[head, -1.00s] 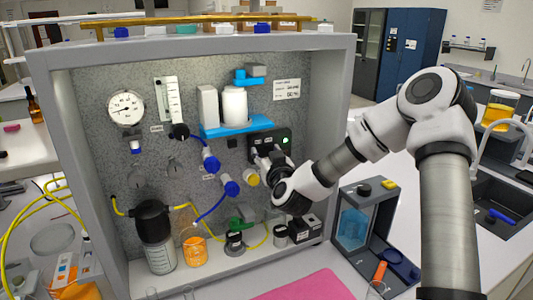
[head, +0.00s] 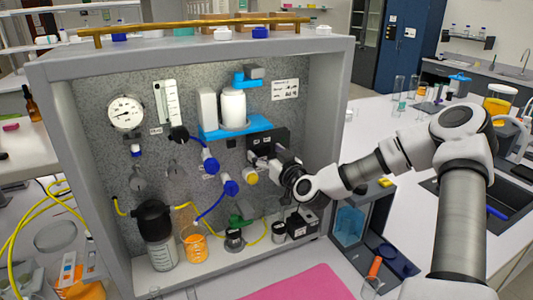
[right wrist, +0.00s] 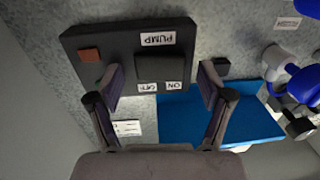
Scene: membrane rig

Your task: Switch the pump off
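The black pump box (head: 281,134) is on the back panel of the rig. In the right wrist view it appears upside down, with a PUMP label (right wrist: 158,38), a dark rocker switch (right wrist: 160,67) and ON and OFF labels (right wrist: 162,87). A small green spot (right wrist: 98,82) shows partly behind one finger; I cannot tell if it is lit. My right gripper (right wrist: 163,75) is open and empty, its fingers apart in front of the box on either side of the switch. In the head view the right gripper (head: 262,160) partly covers the box. My left gripper is not in view.
Bottles and a beaker (head: 194,243) stand on the rig floor. The grey side wall (head: 328,90) is close on the right.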

